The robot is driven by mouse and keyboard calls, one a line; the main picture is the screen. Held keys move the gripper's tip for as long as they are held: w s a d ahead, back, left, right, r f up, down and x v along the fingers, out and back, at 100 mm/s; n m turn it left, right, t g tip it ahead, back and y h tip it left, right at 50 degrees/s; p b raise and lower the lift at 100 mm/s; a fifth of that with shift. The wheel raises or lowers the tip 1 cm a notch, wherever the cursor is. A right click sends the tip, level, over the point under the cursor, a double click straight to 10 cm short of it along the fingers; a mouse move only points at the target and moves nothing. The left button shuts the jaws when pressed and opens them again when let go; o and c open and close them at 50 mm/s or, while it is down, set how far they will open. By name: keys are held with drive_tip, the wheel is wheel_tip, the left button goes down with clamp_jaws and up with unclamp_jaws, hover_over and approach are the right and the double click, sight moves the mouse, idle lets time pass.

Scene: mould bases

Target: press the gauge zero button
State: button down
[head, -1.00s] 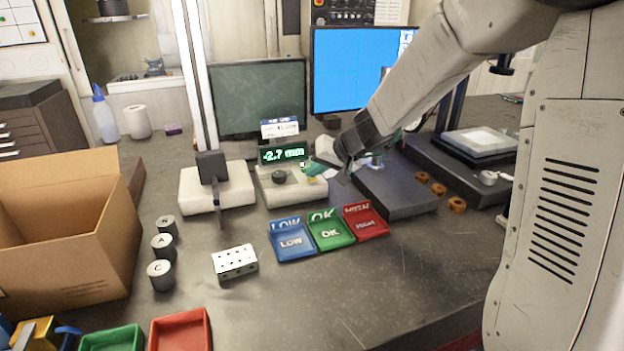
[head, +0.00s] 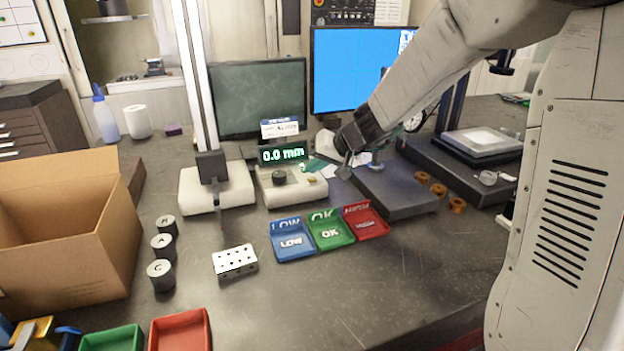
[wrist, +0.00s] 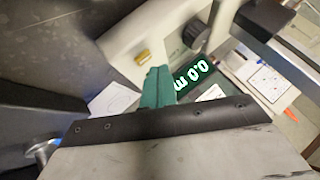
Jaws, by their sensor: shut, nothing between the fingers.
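The gauge unit (head: 292,190) is a pale box with a dark knob (head: 279,177) and a display (head: 283,154) reading 0.0 mm in green. Its small yellow button (head: 311,178) is on the right part of the top; it also shows in the wrist view (wrist: 143,56). My gripper (head: 314,164) is at the gauge's right rear. Its green fingers (wrist: 156,76) are shut together and empty. In the wrist view the fingertips appear close to the button, with a small gap in the picture; the button is uncovered.
A height gauge stand (head: 217,188) stands left of the gauge unit. Blue LOW (head: 281,254), green OK (head: 345,241) and red trays (head: 378,234) lie in front. A dark plate (head: 400,195) is at the right.

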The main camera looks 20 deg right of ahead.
drive_tip(key=shift+r, duration=2.5)
